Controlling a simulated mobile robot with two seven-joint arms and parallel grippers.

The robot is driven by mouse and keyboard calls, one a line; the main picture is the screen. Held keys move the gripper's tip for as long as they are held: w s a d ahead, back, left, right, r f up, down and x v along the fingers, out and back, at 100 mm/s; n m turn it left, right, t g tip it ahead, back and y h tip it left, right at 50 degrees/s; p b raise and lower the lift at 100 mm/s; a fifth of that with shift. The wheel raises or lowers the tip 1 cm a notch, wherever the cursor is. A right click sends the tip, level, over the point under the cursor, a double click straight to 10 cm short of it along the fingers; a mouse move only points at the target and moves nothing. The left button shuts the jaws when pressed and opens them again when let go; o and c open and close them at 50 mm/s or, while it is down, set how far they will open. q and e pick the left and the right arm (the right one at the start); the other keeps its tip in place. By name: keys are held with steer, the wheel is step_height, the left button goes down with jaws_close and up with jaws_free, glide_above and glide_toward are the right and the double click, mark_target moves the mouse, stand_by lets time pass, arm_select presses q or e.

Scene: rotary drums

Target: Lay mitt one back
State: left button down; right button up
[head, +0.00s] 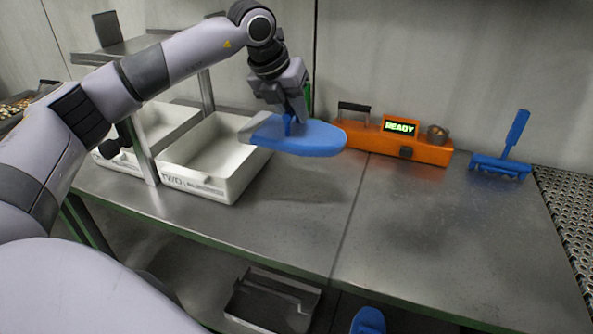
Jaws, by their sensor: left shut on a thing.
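A blue mitt (300,138) with a grey end at its left hangs level in the air above the metal table, at the right edge of a white tray. My left gripper (290,122) reaches down from above and is shut on a small blue part on top of the mitt. Another blue piece (368,321), perhaps a second mitt, shows partly at the bottom edge, below the table. My right gripper is not in the view.
A white tray marked TWO (240,182) stands at the left, with another white tray (160,118) beside it. An orange device (424,150) reading READY and a blue brush-like tool (503,165) stand at the back. The table's front middle (420,230) is clear. A metal bin (272,300) sits below.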

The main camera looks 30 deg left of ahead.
mark_target(275, 136)
arm_select(q)
step_height(275, 136, down, 14)
steer(key=shift+w+f+p, duration=0.1)
steer(key=shift+p, duration=0.4)
steer(key=shift+f, duration=0.1)
steer(key=c, duration=1)
jaws_free()
steer(key=shift+r, duration=0.5)
steer(key=b+v, duration=0.1)
steer(key=v, duration=1)
steer(key=shift+s+r, duration=0.1)
steer(key=shift+s, duration=0.2)
